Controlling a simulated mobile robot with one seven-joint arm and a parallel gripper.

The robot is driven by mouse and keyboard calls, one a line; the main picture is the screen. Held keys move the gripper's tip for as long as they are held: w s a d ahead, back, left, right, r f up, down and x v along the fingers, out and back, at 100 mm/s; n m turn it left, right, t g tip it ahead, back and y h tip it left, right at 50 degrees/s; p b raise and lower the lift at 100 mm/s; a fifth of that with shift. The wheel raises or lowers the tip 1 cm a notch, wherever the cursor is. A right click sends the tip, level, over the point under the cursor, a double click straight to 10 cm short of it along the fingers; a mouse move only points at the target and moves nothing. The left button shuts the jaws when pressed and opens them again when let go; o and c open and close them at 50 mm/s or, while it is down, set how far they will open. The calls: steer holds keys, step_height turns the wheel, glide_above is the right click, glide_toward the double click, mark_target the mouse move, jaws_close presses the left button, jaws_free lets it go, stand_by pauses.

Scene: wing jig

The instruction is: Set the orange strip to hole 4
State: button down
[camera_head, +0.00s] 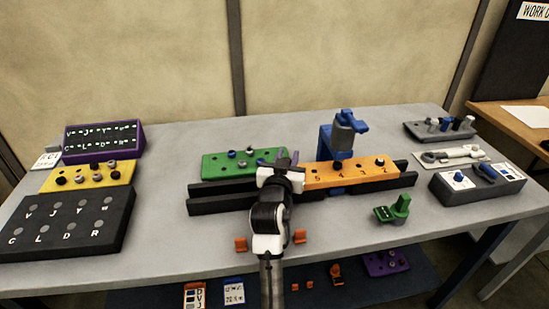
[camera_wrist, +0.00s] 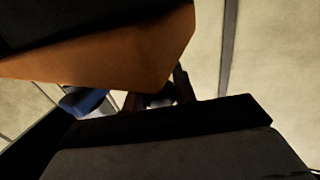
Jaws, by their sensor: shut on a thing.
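The orange strip (camera_head: 350,174) lies along the black rail (camera_head: 220,202) in the head view, with numbers such as 5, 4 and 3 by its holes. A blue and grey clamp-like post (camera_head: 342,135) stands behind and over its middle. My gripper (camera_head: 283,168) is at the strip's left end and shut on it; the arm hides the fingertips and part of that end. In the wrist view the orange strip (camera_wrist: 130,62) fills the upper left, dark and close. Which hole lies under the post is too small to tell.
A green strip with knobs (camera_head: 240,161) lies behind the rail at left. A green block (camera_head: 392,210) stands in front of the rail at right. A yellow block (camera_head: 88,176) and black lettered board (camera_head: 65,225) are at left; grey trays (camera_head: 478,183) are at right. The front middle table is mostly clear.

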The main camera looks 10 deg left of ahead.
steer(key=c, duration=1.1)
jaws_free()
step_height(320, 180, up, 20)
steer(key=shift+b, duration=0.95)
